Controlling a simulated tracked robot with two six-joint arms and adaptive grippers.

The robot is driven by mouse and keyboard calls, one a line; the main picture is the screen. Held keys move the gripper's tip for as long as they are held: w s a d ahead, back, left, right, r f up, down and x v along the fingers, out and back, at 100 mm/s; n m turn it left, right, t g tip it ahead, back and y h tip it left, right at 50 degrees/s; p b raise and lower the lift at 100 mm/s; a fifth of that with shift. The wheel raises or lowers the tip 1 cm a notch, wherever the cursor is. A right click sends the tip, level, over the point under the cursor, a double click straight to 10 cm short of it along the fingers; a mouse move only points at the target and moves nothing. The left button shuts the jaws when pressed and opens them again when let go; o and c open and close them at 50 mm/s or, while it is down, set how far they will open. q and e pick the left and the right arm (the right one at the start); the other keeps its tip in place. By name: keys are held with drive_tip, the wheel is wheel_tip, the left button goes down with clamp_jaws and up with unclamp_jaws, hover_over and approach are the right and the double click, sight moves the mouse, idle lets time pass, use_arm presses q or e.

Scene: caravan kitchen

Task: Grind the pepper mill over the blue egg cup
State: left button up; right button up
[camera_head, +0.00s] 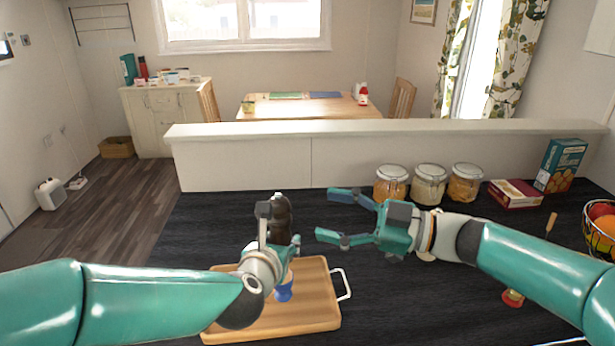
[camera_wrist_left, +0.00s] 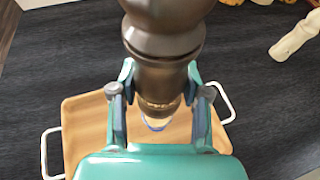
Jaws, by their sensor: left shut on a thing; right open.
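The dark pepper mill (camera_head: 281,217) is held upright above the wooden tray. My left gripper (camera_head: 268,240) is shut around its lower body, and the mill also shows large in the left wrist view (camera_wrist_left: 165,50) between my left fingers (camera_wrist_left: 160,92). The blue egg cup (camera_head: 284,290) stands on the tray (camera_head: 317,312), with part of an egg visible above it, partly hidden by my left gripper. In the left wrist view only a blue and white rim (camera_wrist_left: 156,124) shows below the mill. My right gripper (camera_head: 334,214) is open and empty, right of the mill, its fingers pointing left.
A fruit bowl (camera_head: 602,228) is at the right edge. A low white ledge (camera_head: 370,127) closes the counter's back.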

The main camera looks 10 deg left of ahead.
drive_tip(key=s+a+r+m+t, duration=0.3)
drive_tip(key=s+r+m+t, duration=0.2)
drive_tip(key=r, duration=0.5)
drive_tip(key=shift+s+m+t, duration=0.4)
drive_tip(key=shift+s+m, duration=0.45)
drive_tip(key=shift+m, duration=0.45)
drive_tip(key=shift+r, duration=0.15)
drive_tip(key=n+g, duration=0.4)
drive_tip(key=n, duration=0.2)
approach(289, 208)
drive_tip(key=a, duration=0.4)
drive_tip(key=w+a, duration=0.1)
drive_tip(key=a, duration=0.3)
drive_tip(key=w+a, duration=0.1)
drive_tip(key=a, duration=0.3)
drive_tip(key=shift+w+r, duration=0.1)
drive_tip(key=shift+r, duration=0.1)
drive_tip(key=shift+c, duration=0.2)
